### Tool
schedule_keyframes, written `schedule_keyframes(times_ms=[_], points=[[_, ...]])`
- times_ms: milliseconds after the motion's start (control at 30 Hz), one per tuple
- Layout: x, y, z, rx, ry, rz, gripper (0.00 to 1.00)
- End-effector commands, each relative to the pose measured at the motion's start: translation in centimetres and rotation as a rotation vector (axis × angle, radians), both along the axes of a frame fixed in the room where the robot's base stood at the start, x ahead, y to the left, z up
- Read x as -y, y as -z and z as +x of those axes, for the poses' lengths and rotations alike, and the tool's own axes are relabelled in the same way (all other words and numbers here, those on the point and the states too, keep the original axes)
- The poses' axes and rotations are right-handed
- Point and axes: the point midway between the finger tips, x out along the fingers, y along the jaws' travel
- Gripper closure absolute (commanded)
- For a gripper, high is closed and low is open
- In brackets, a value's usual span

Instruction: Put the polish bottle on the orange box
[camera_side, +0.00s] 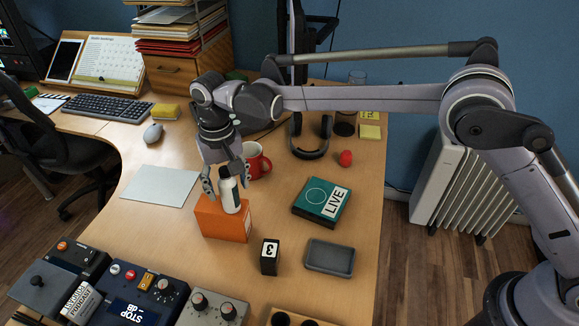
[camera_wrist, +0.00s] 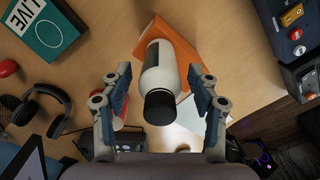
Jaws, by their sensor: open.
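The polish bottle (camera_side: 230,196) is white with a dark label and a black cap (camera_wrist: 160,106). It appears to stand upright on the top of the orange box (camera_side: 222,224), close to the rear edge in the side view. In the wrist view the bottle (camera_wrist: 160,70) lies between my fingers, with its base over the orange box (camera_wrist: 187,38). My gripper (camera_side: 228,186) is open around the bottle, one finger on each side. In the wrist view there are visible gaps between both fingers and the bottle. The fingers partly hide its top in the side view.
A red mug (camera_side: 256,163) stands close behind my gripper. A teal box marked LIVE (camera_side: 322,200), a black block marked 3 (camera_side: 270,256) and a grey tray (camera_side: 330,257) lie to the right. Headphones (camera_side: 310,138) are farther back. Control boxes (camera_side: 140,300) fill the front left.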

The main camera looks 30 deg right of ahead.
Motion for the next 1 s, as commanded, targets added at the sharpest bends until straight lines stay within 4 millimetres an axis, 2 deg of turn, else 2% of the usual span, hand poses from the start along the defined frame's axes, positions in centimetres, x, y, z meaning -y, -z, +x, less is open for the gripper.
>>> schedule_keyframes(times_ms=[133, 233, 700, 1000], points=[[0.0, -0.4, 0.0, 0.000, 0.000, 0.000, 0.39], [0.0, -1.5, 0.0, 0.000, 0.000, 0.000, 0.39], [0.0, -9.9, 0.0, 0.000, 0.000, 0.000, 0.39], [0.1, -12.2, 0.0, 0.001, 0.000, 0.001, 0.39]])
